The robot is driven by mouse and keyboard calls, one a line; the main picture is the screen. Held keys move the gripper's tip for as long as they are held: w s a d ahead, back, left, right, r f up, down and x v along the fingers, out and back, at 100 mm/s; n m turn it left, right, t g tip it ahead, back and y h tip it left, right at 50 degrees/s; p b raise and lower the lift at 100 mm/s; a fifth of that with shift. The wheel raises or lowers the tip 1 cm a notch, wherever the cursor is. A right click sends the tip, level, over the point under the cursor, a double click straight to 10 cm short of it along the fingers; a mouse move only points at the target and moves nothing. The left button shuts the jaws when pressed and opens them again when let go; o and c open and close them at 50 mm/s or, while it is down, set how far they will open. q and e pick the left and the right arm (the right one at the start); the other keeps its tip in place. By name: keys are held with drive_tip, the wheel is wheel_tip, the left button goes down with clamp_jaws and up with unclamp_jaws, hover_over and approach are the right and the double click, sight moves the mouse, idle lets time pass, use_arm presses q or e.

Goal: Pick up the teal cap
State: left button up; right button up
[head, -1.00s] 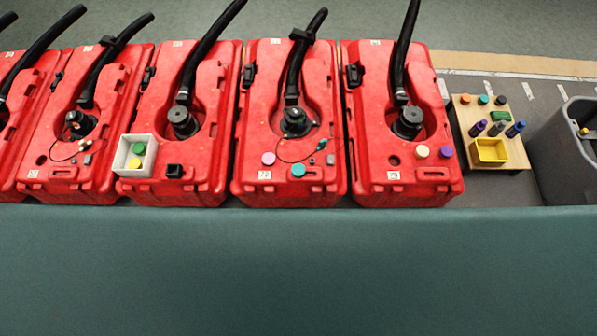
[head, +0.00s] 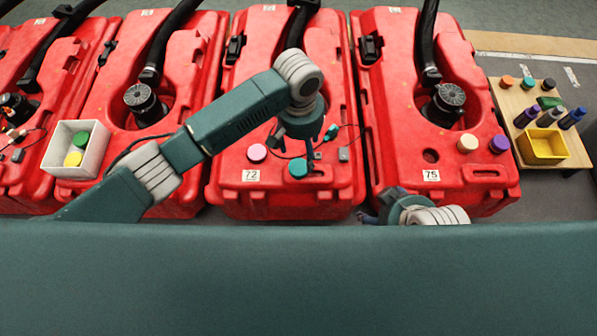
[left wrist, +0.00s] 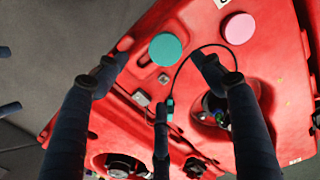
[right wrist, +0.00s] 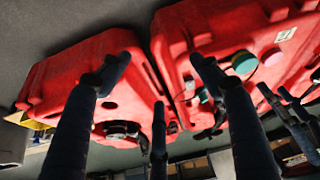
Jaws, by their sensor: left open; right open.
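The teal cap (head: 298,168) sits on the front part of the red tank labelled 72 (head: 251,176). A pink cap (head: 257,153) is left of it. My left gripper (head: 297,148) is open, pointing down just above the teal cap, apart from it as far as I can tell. In the left wrist view the teal cap (left wrist: 165,50) shows beyond and between the spread, empty fingers. My right gripper (head: 374,211) is open and empty, low at the front of the tank labelled 75 (head: 431,175), partly hidden by my arm. The teal cap also shows in the right wrist view (right wrist: 245,62).
A thin dark cable with a small teal connector (head: 331,132) lies beside the cap, near a grey block (head: 343,154). A wooden stand (head: 532,115) with a yellow tray (head: 543,146) is right. Black hoses rise behind.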

sight(298, 168)
use_arm(q)
drive_tip(key=shift+a+b, duration=0.2)
drive_tip(key=shift+b, duration=0.1)
wheel_tip(298, 168, down, 5)
drive_tip(key=shift+f+b, duration=0.1)
drive_tip(key=shift+b, duration=0.8)
drive_tip(key=shift+f, duration=0.15)
drive_tip(key=f, duration=0.1)
drive_tip(key=f+b, duration=0.1)
drive_tip(key=shift+s+a+f+b, duration=0.2)
drive_tip(key=shift+a+f+b, duration=0.1)
wheel_tip(298, 168, down, 2)
drive_tip(key=shift+f+b, duration=0.1)
drive_tip(key=shift+b, duration=0.4)
drive_tip(key=shift+f, duration=0.1)
drive_tip(key=c, duration=1)
use_arm(e)
drive_tip(key=w+a+r+t+y, duration=0.1)
drive_tip(key=w+a+r+t, duration=0.2)
drive_tip(key=w+r+t, duration=0.3)
drive_tip(key=w+a+r+t+y, duration=0.2)
drive_tip(key=w+r+t, duration=0.4)
drive_tip(key=w+r, duration=0.4)
wheel_tip(298, 168, up, 5)
drive_tip(key=shift+w+a+f+n+t, duration=0.2)
drive_tip(key=shift+w+a+n+t, duration=0.2)
drive_tip(key=shift+a, duration=0.5)
